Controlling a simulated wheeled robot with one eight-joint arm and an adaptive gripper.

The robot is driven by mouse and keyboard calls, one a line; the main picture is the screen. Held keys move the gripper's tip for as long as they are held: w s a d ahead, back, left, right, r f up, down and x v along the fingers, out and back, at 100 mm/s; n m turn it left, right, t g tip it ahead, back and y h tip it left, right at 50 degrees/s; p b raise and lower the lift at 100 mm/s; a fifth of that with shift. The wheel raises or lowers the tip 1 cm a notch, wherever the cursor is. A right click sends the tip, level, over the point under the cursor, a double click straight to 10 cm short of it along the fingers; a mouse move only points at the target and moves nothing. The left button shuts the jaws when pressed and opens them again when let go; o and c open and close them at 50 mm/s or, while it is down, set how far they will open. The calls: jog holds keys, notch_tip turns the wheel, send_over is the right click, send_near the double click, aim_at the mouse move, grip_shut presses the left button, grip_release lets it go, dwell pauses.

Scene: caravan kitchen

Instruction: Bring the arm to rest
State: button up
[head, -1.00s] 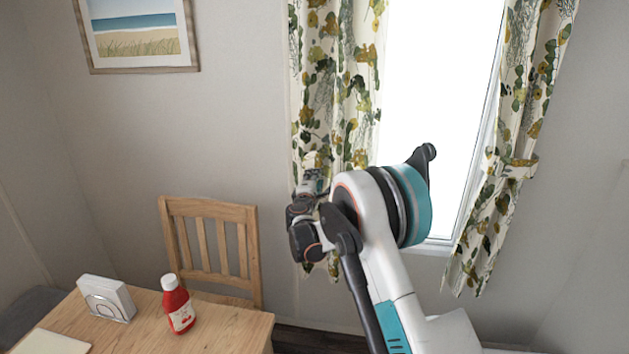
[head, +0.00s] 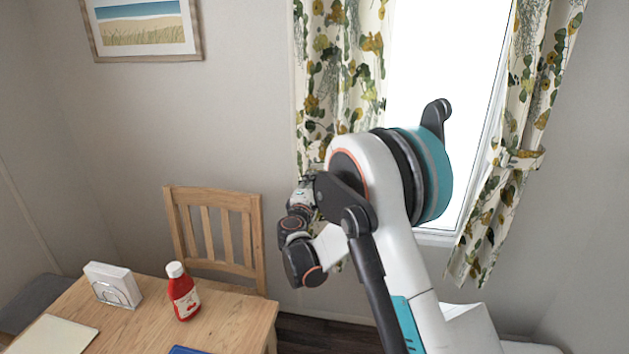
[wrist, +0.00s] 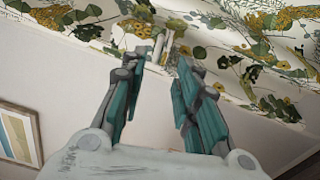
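My arm (head: 385,220) is folded in front of the window, its elbow high and its wrist joints hanging to the left of it. My gripper shows in the wrist view (wrist: 160,75), with its two teal and grey fingers apart and nothing between them. The fingers point toward the wall and the patterned curtain. In the head view I cannot make out the fingertips.
A wooden table (head: 235,320) at lower left holds a red bottle (head: 183,292), a napkin holder (head: 112,285), a pale board (head: 52,335) and a blue item (head: 187,350). A chair (head: 215,235) stands behind it. Patterned curtains (head: 340,80) hang beside the window (head: 440,75).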

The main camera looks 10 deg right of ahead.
jog(key=shift+s+a, duration=0.1)
jog(key=shift+s, duration=0.15)
jog(key=s+d+r+m+g, duration=0.3)
jog(key=s+d+r+m, duration=0.3)
jog(key=s, duration=0.4)
jog(key=s+d+r+m+g, duration=0.3)
jog(key=s+d+r, duration=0.3)
jog(key=s, duration=0.4)
jog(key=s+a+f+m+g+y, duration=0.1)
jog(key=s+f+m+g+y, duration=0.1)
jog(key=s, duration=1.2)
jog(key=s+f+m+g+y, duration=0.2)
jog(key=s+f+m, duration=0.3)
jog(key=s, duration=1)
jog(key=shift+s+a+f+y, duration=0.25)
jog(key=shift+a+y, duration=0.15)
jog(key=shift+y, duration=0.4)
